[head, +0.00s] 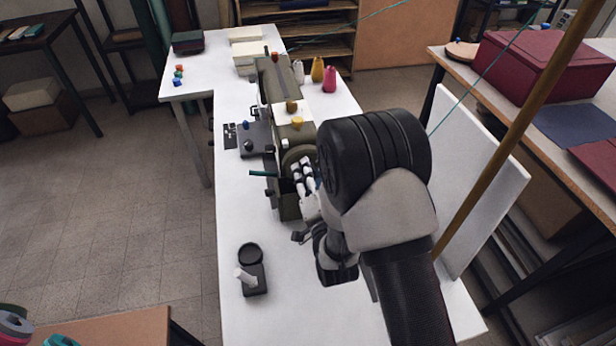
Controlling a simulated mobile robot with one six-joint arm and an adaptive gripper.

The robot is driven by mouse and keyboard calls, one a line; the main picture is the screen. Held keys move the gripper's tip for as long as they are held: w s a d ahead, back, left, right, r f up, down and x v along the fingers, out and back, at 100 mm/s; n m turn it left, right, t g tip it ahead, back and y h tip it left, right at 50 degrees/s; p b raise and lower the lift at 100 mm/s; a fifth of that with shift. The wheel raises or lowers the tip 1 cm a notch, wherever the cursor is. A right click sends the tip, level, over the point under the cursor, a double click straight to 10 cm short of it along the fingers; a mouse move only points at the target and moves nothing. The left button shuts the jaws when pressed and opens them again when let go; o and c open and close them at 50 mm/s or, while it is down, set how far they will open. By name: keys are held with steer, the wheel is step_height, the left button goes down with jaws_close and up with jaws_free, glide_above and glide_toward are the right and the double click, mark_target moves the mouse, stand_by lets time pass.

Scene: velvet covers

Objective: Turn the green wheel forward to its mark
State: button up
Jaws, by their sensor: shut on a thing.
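An olive-green machine (287,120) stands on the long white table in the head view. The green wheel (293,155) is at its near end, facing me, and is partly hidden by my gripper and arm. My gripper (303,178) is at the wheel's lower right part, shut on it; the fingertips are small and the exact contact is hard to see. A thin dark teal bar (262,173) sticks out to the left at the machine's near end. I cannot make out the mark on the wheel.
A black stand with a round cup (252,268) is on the near table. Yellow (317,69) and pink (329,79) thread cones stand behind the machine. A wooden pole (520,120) slants at right.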

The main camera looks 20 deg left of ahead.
steer(key=n+b, duration=0.2)
steer(key=n, duration=0.7)
steer(key=shift+r+n, duration=0.1)
steer(key=shift+n, duration=0.3)
steer(key=n, duration=0.5)
steer(key=shift+a, duration=0.1)
steer(key=shift+n, duration=2.8)
steer(key=o, duration=1.1)
